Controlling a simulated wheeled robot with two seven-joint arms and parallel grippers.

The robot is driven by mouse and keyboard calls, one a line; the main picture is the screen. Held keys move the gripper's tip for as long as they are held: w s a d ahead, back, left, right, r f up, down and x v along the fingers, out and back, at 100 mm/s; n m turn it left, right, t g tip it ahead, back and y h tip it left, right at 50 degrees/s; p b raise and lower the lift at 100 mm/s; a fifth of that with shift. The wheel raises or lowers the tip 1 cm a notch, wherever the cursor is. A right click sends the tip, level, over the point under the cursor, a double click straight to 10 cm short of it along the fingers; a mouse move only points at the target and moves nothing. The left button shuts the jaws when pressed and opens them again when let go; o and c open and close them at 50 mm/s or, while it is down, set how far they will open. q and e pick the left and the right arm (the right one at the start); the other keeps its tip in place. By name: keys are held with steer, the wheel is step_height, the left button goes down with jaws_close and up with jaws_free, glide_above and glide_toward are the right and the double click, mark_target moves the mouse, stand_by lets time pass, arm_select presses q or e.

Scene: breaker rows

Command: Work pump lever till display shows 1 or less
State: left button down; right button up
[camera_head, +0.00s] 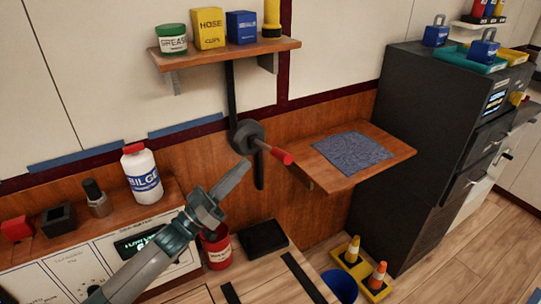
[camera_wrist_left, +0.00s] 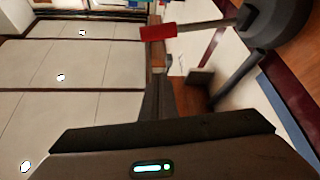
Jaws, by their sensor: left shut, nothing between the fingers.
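The pump lever (camera_head: 281,156) has a red grip on a dark rod, which runs from a black hub (camera_head: 247,136) on the wall. The rod points right and toward me. In the left wrist view the red grip (camera_wrist_left: 159,32) is at the top, just beyond my fingers. My left gripper (camera_head: 241,168) is shut and empty, left of the red grip and below the hub. It appears apart from the lever. The display (camera_head: 130,245) on the white panel shows green characters. My left arm covers part of it and I cannot read its value. My right gripper is not in view.
A shelf (camera_head: 225,52) with a grease jar and several containers is above. A wooden ledge (camera_head: 390,148) with a grey mat (camera_head: 352,153) is right of the lever. A white bilge bottle (camera_head: 142,172) stands left. A red can (camera_head: 217,250) is below my gripper.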

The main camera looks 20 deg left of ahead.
mark_target(270, 151)
arm_select(q)
steer(key=shift+w+r, duration=0.1)
